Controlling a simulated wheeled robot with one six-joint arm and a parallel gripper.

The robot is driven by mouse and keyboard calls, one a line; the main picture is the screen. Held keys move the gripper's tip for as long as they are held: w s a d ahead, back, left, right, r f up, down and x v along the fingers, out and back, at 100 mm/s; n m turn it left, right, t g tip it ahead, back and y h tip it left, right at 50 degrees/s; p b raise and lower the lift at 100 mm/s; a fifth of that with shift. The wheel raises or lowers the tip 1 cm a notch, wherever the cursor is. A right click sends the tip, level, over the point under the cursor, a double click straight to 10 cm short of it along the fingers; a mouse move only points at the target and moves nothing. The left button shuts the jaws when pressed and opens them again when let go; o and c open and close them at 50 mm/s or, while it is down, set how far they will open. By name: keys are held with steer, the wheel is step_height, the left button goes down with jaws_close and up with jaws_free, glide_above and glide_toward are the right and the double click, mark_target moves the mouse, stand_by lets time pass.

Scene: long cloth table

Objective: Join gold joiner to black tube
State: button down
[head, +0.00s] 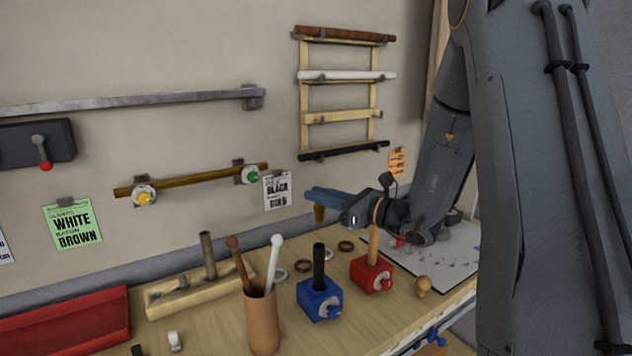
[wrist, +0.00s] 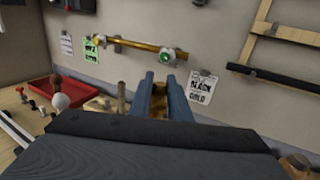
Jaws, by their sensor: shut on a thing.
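My gripper (head: 318,195) is shut on the gold joiner (head: 319,213), a short gold piece hanging below the blue fingers, held above the back of the table. In the wrist view the gold joiner (wrist: 158,101) shows between the two fingers (wrist: 160,80), partly hidden by them. A black tube (head: 319,265) stands upright in a blue block (head: 318,300) on the table, in front of and below my gripper, apart from the joiner. Another black rod (head: 345,151) lies on the lowest rung of the wall rack; it also shows in the wrist view (wrist: 275,78).
A red block (head: 370,274) with an upright tan rod stands right of the blue block. A brown cup (head: 262,320) with two batons stands to its left. Several rings lie behind the blocks. A gold rod (head: 195,178) with clamps and printed cards are on the wall.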

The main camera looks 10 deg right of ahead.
mark_target(319, 216)
steer(key=shift+a, duration=0.1)
stand_by(0.3)
steer(key=shift+f, duration=0.15)
steer(key=shift+f+b, duration=2.25)
steer(key=shift+f, duration=0.5)
steer(key=shift+f+b, duration=1.85)
steer(key=shift+f, duration=0.45)
steer(key=c, duration=1.6)
jaws_free()
steer(key=shift+o, duration=0.2)
steer(key=shift+s, duration=0.1)
steer(key=b+v, duration=0.2)
steer(key=v, duration=0.5)
steer(key=shift+s+d, duration=0.2)
steer(key=shift+d, duration=0.15)
